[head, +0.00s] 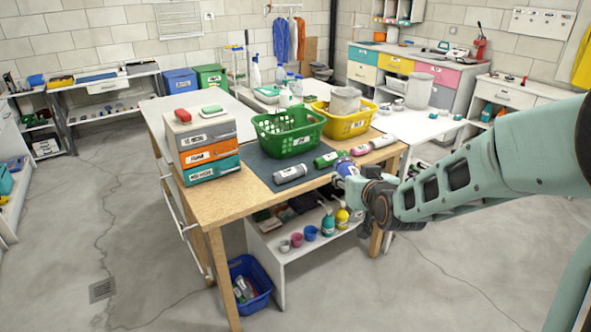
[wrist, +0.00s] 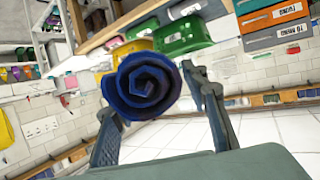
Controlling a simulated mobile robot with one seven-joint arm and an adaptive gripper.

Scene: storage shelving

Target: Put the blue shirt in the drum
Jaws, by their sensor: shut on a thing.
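The blue shirt (wrist: 150,88) is a dark blue roll seen end-on, held between the two fingers of my gripper (wrist: 153,100) in the wrist view. In the head view my gripper (head: 354,181) is at the front right edge of the wooden table, and a bit of the blue roll (head: 346,168) shows at its tip, near the tabletop. I cannot tell whether the roll touches the table. No drum is labelled. Two light grey cylindrical containers could be it: one (head: 345,101) at the yellow basket, one (head: 419,91) on the white table behind.
The wooden table (head: 205,205) holds a green basket (head: 288,132), a yellow basket (head: 346,124), stacked drawers (head: 204,146), and grey (head: 290,174), green (head: 327,159) and pink (head: 360,150) rolls. A lower shelf with bottles and a blue crate (head: 250,284) sit below. The floor in front is clear.

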